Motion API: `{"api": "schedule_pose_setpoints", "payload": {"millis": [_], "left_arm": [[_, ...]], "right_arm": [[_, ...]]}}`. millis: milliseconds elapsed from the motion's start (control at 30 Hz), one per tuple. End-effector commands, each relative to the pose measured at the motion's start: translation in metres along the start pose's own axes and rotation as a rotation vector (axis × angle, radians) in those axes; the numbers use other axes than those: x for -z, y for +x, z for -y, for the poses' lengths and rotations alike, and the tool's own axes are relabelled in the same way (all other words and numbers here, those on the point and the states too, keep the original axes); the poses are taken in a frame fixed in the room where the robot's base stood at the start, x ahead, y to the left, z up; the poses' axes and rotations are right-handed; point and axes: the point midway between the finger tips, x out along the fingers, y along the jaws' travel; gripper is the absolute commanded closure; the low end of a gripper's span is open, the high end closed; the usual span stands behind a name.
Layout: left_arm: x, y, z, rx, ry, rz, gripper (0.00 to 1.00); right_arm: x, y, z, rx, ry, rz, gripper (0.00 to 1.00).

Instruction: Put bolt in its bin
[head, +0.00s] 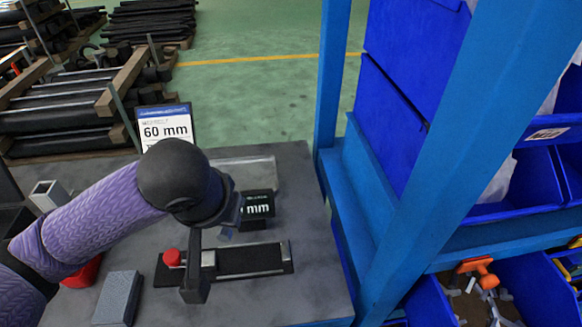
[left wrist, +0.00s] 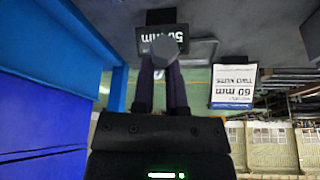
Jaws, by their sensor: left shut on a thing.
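My left gripper (left wrist: 160,95) is shut on a grey bolt (left wrist: 165,47), whose hexagonal head faces the left wrist camera beyond the fingertips. In the head view my left gripper (head: 232,215) is above the grey workbench (head: 310,215), in front of a small black sign ending in "mm" (head: 258,205). The bolt is mostly hidden by my gripper there. Blue bins stand on the rack at the right; a lower bin (head: 535,285) holds several small pieces. I cannot tell which bin is the bolt's. My right gripper is not in view.
A black fixture (head: 250,260) with a red knob (head: 172,257) lies on the bench below my gripper. A grey block (head: 117,297) and a "60 mm" sign (head: 166,128) are also there. A blue rack post (head: 470,130) stands between bench and bins.

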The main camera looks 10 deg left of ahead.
Motion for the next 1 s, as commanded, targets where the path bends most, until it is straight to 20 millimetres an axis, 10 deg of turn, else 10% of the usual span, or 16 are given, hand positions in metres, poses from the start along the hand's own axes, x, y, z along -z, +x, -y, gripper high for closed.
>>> {"api": "schedule_pose_setpoints", "payload": {"millis": [500,1000], "left_arm": [[0.018,0.039,-0.031,-0.449,1.064,0.003,1.00],[0.006,0.069,-0.030,-0.492,1.175,0.004,1.00]], "right_arm": [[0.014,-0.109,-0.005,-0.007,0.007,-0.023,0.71],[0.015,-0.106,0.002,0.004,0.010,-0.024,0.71]]}}
